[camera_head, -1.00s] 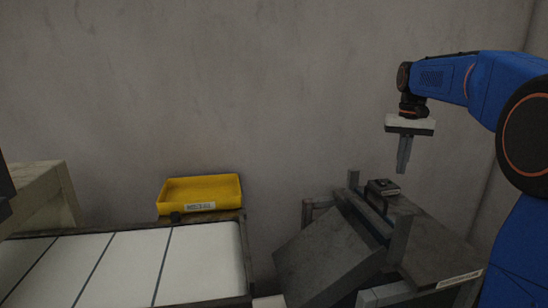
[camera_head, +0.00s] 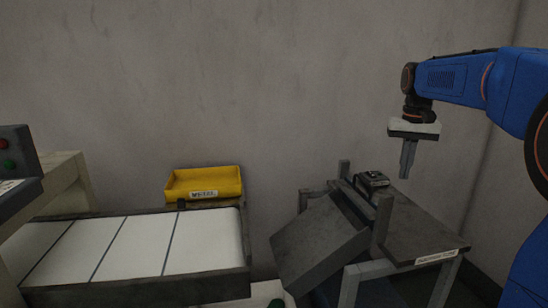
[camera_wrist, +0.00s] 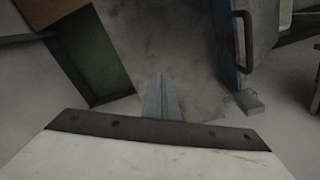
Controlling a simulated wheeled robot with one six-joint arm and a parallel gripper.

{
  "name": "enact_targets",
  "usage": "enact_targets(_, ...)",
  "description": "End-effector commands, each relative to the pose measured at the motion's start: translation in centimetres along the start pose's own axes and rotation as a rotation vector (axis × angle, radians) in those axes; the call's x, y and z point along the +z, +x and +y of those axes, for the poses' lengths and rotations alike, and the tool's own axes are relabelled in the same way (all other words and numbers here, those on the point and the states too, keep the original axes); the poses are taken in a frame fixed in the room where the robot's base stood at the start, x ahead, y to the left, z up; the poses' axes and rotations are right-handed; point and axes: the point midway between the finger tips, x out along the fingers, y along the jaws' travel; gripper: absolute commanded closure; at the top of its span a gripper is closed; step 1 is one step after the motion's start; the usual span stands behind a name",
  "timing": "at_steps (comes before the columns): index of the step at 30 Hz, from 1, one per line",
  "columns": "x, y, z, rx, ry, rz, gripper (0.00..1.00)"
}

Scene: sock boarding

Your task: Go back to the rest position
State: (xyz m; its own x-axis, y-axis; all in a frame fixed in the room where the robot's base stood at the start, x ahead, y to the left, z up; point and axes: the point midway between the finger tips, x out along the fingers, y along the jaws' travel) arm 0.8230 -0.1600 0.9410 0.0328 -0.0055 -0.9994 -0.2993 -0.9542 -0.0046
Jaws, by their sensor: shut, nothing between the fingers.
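My gripper (camera_head: 406,172) hangs from my blue arm at the right of the head view, pointing down with its fingers together and nothing between them. It is in the air above the dark table with the tilted board. In the wrist view my gripper's fingers (camera_wrist: 162,85) show as one closed grey bar beyond the pale mount. No sock can be made out in either view.
A dark table (camera_head: 430,236) with a tilted grey board (camera_head: 318,240) and a small dark block (camera_head: 371,180) stands below my gripper. A yellow bin (camera_head: 204,184) sits behind the white-topped conveyor (camera_head: 125,245). A control box (camera_head: 15,160) is at far left.

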Motion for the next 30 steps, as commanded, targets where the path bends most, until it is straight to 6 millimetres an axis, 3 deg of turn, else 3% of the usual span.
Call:
enact_targets(8,4.5,0.2,-0.4,-0.007,-0.035,0.044,1.0)
enact_targets(14,10.0,1.1,-0.6,-0.015,-0.08,0.097,1.0)
enact_targets(23,18.8,4.3,-0.4,-0.03,-0.152,0.187,1.0)
enact_targets(30,25.5,8.2,0.1,-0.042,-0.21,0.258,1.0)
